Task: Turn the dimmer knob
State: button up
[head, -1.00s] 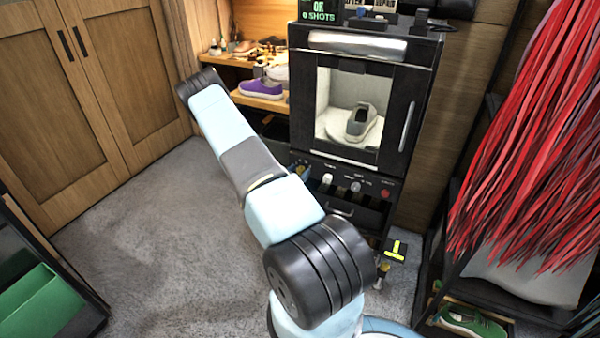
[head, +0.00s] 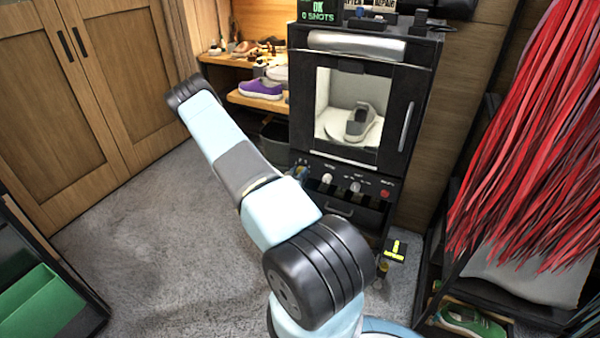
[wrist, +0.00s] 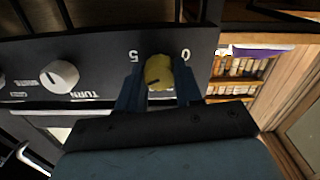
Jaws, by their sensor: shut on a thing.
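The dimmer knob (wrist: 158,76) is a small yellow round knob on a black panel, with a dark pointer line on its face. In the wrist view the panel reads upside down, with a 5 to the left of the knob and a 0 to the right. My gripper (wrist: 159,84) is shut on the knob, one dark blue finger on each side. In the head view my gripper (head: 300,170) is at the left end of the panel below the booth window, small and partly hidden by my arm. The knob cannot be made out clearly there.
A white knob (wrist: 59,77) marked TURN sits beside the dimmer knob. On the same panel are another knob (head: 355,186) and a red button (head: 385,194). A grey sneaker (head: 361,122) stands inside the booth. Shelves with a purple shoe (head: 260,89) are to the left.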

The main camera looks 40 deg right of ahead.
jog(key=shift+w+a, duration=0.25)
jog(key=shift+w, duration=0.1)
jog(key=o, duration=1)
jog(key=shift+s+d, duration=0.1)
jog(key=v, duration=1.4)
jog(key=shift+d+f, duration=0.1)
